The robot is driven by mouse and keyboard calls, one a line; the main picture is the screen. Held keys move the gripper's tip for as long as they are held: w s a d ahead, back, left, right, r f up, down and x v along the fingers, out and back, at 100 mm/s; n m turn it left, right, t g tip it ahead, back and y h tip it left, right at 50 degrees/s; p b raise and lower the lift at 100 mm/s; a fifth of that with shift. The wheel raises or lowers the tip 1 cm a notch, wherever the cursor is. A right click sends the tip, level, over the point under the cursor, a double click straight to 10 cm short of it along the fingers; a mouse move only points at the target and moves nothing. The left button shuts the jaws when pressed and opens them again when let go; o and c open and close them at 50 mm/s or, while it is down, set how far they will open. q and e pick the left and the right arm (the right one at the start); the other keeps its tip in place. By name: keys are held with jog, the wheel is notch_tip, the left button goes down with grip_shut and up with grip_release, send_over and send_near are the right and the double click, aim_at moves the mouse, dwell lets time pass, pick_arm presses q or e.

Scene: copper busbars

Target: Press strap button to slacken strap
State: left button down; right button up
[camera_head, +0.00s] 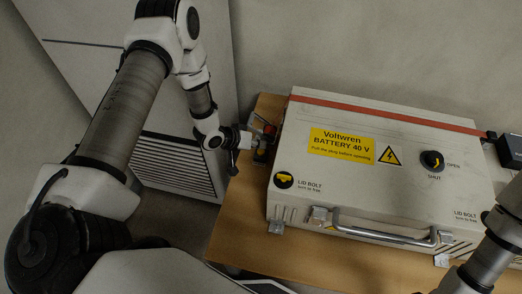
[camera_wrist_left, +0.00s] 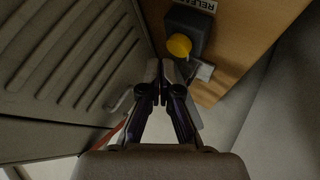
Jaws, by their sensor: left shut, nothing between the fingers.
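A yellow round button (camera_wrist_left: 180,45) stands on a dark box (camera_wrist_left: 197,24) in the left wrist view, beside a label (camera_wrist_left: 200,4) that is cut off and reads "RELEA". My left gripper (camera_wrist_left: 166,76) is shut and empty, its fingertips just below the button in that picture; I cannot tell whether they touch it. In the head view the left gripper (camera_head: 261,141) is at the table's left edge, beside the case, and hides the button. A red-orange strap (camera_head: 385,114) runs across the back of the pale battery case (camera_head: 350,190). My right gripper is out of view.
The case lies on a wooden table (camera_head: 250,215) and has a front handle (camera_head: 385,234), a black knob (camera_head: 432,161) and a lid bolt (camera_head: 284,180). A black box (camera_head: 510,150) is at the right. A grey cabinet (camera_head: 180,160) stands left of the table.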

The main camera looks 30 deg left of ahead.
aim_at(259, 151)
pick_arm(q)
jog(key=shift+f, duration=0.4)
jog(key=shift+f+b, duration=0.55)
jog(key=shift+b, duration=0.15)
dwell(0.3)
dwell(0.3)
jog(key=shift+r+p, duration=0.8)
jog(key=shift+r, duration=0.2)
notch_tip(259, 151, up, 5)
jog(key=p, duration=0.4)
dwell(0.5)
